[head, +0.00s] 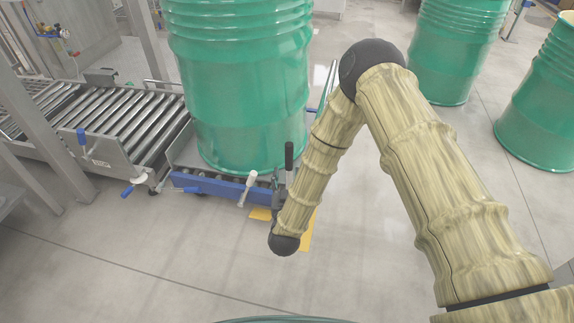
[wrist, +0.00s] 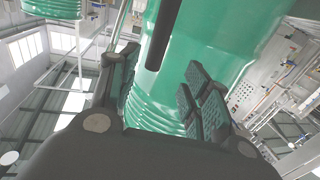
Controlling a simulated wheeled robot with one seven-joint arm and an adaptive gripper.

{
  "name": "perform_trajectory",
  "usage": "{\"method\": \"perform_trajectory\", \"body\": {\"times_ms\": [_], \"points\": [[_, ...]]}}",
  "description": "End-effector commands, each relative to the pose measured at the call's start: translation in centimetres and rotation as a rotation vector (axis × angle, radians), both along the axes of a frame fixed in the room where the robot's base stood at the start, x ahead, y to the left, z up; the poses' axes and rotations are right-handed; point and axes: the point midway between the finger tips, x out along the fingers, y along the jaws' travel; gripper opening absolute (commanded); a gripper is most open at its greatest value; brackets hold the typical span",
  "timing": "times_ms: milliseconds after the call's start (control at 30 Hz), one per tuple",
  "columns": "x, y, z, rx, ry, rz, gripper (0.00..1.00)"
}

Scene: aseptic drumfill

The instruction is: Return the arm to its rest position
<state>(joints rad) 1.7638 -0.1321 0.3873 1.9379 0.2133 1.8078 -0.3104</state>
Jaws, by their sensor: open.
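My gripper (wrist: 163,88) is open in the wrist view, with a ridged dark pad on each side. A black handle (wrist: 160,38) shows in the space between and beyond the fingers, apart from both pads. A green drum (wrist: 215,45) fills the background behind it. In the head view my arm (head: 440,190) reaches up to its elbow, then bends down beside the drum (head: 240,85). The black handle (head: 289,156) stands upright there, close to the forearm. The gripper itself is mostly hidden by the forearm in that view.
The drum stands on a blue-edged roller platform (head: 215,189) with a white-gripped lever (head: 248,187). A roller conveyor (head: 130,112) adjoins it at left. More green drums (head: 455,45) (head: 545,105) stand at right. Yellow floor marking (head: 307,232) lies by the platform. The front floor is clear.

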Motion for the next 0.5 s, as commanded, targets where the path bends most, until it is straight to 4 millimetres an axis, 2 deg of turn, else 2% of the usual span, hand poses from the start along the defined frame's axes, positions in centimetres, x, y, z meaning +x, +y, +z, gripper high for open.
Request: {"method": "perform_trajectory", "body": {"times_ms": [167,267,367,500], "points": [[0.0,0.0,0.0,0.000,0.002,0.000,0.48],[-0.4,-0.5,-0.9,-0.002,0.034,0.010,0.48],[-1.8,-2.0,-3.3,-0.009,0.132,0.037,0.48],[-5.9,-5.5,-8.3,-0.014,0.360,0.083,0.48]]}}
